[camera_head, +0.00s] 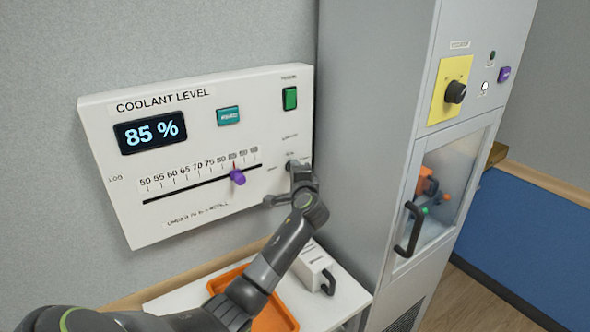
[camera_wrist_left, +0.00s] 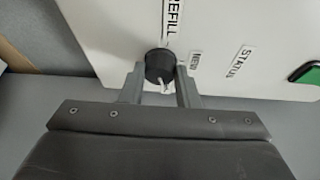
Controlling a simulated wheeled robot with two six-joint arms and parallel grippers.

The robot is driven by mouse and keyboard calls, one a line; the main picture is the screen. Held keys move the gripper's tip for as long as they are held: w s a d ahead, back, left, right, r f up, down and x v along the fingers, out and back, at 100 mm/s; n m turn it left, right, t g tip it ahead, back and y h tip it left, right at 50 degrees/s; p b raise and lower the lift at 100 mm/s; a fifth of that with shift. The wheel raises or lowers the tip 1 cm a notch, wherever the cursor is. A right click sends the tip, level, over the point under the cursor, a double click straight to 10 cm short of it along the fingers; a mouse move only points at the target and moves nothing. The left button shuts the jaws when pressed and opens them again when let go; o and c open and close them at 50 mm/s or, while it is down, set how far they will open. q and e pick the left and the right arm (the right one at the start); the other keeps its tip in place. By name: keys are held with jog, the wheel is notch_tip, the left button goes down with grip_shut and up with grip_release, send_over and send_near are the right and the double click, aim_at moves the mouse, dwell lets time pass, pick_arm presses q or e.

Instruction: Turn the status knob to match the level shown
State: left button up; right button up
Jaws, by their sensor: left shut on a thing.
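The white coolant panel (camera_head: 120,215) hangs on the wall. Its display (camera_head: 150,132) reads 85 %. A black status knob (camera_wrist_left: 158,64) with a white pointer mark shows in the left wrist view, near labels reading REFILL (camera_wrist_left: 174,18) and STATUS (camera_wrist_left: 238,62). The pointer mark faces down in that picture, away from the REFILL label. My left gripper (camera_wrist_left: 160,72) is shut on the knob, one finger on each side. In the head view the gripper (camera_head: 299,168) is at the panel's lower right and hides most of the knob.
A purple slider (camera_head: 237,177) sits near 85 on the scale. A teal button (camera_head: 228,116) and green switch (camera_head: 290,98) are above. A grey cabinet (camera_head: 365,110) stands close right of the panel. An orange tray (camera_head: 237,277) and white handled box (camera_head: 312,265) are below.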

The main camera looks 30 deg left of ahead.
pick_arm(q)
jog(key=o, duration=1)
jog(key=shift+c, duration=0.2)
jog(key=b+v, duration=0.5)
jog(key=v, duration=1.2)
jog(key=shift+d+b, duration=0.15)
jog(key=shift+b, duration=0.25)
jog(key=shift+f, duration=0.1)
